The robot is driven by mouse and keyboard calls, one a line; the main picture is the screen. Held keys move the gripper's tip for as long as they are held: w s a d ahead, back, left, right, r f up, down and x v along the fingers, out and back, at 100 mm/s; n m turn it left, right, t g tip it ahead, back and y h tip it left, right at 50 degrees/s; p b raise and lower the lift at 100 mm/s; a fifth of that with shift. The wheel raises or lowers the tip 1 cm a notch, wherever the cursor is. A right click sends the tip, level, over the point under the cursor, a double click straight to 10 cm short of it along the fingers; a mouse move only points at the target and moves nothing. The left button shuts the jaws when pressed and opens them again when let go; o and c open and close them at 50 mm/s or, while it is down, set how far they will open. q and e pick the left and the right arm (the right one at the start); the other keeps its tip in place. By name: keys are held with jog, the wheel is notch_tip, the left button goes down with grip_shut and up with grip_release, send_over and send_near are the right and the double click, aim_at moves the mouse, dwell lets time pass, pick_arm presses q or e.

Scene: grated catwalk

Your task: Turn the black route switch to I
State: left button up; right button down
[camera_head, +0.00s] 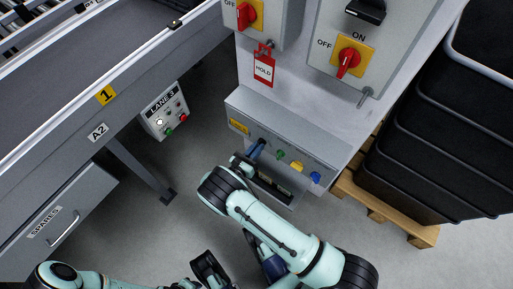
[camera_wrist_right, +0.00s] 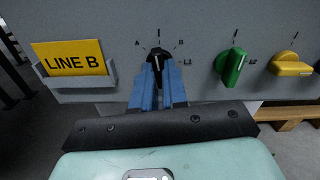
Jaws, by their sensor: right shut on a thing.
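The black route switch (camera_wrist_right: 158,54) is on the sloped grey panel, below marks A, I and B. My right gripper (camera_wrist_right: 158,90) is shut on it, its blue fingers on either side of the knob. The knob looks roughly upright, near the I mark, but the fingers hide its lower part and I cannot tell its exact angle. In the head view my right gripper (camera_head: 255,149) reaches the left part of the panel (camera_head: 312,151) and covers the switch. My left arm shows at the bottom left; its fingertips are not visible.
Right of the switch are a green knob (camera_wrist_right: 232,65), a yellow knob (camera_wrist_right: 291,64) and a blue knob (camera_head: 315,177). A yellow LINE B card (camera_wrist_right: 70,60) is at left. Above are red switches (camera_head: 348,61) and a HOLD tag (camera_head: 263,70). Black crates (camera_head: 420,150) stand right.

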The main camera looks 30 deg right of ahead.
pick_arm(q)
jog(key=shift+w+r, duration=0.2)
jog(key=shift+w, duration=0.15)
pick_arm(e)
jog(key=shift+m, duration=0.8)
jog(key=c, duration=1.2)
grip_release()
jog(key=shift+o, duration=0.2)
jog(key=shift+a, duration=0.1)
pick_arm(q)
jog(key=shift+t, duration=0.8)
jog(key=w, duration=0.1)
jog(key=w+r+p, duration=0.2)
jog(key=shift+w+d+r, duration=0.2)
jog(key=shift+d, duration=0.05)
pick_arm(e)
jog(key=v, duration=1.3)
jog(key=shift+s+a+f, duration=0.1)
jog(key=shift+a, duration=0.05)
pick_arm(q)
jog(key=shift+a, duration=0.1)
